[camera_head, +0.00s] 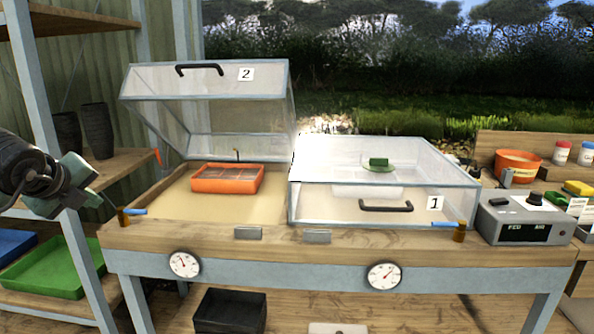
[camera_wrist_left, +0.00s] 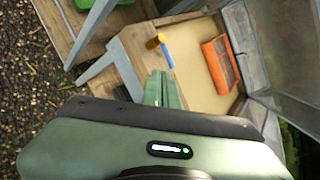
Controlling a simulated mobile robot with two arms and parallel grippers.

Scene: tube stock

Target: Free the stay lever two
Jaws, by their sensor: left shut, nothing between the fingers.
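Lid two (camera_head: 210,82), a clear cover with a black handle and a "2" label, stands raised over the left bay. Stay lever two (camera_head: 134,211) is a small blue lever on a brown post at the bench's front left corner. It also shows in the left wrist view (camera_wrist_left: 166,52), beyond my fingertips. My left gripper (camera_head: 103,205) is shut and empty, just left of the lever, with a small gap seeming to lie between them. Its closed green fingers show in the left wrist view (camera_wrist_left: 161,88). My right gripper is not in view.
An orange tray (camera_head: 227,180) sits in the open bay. Lid one (camera_head: 330,204) is down, with its own blue lever (camera_head: 446,224) at the right. A grey control box (camera_head: 525,224) stands further right. A shelf post (camera_head: 50,140) rises close by my left arm.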

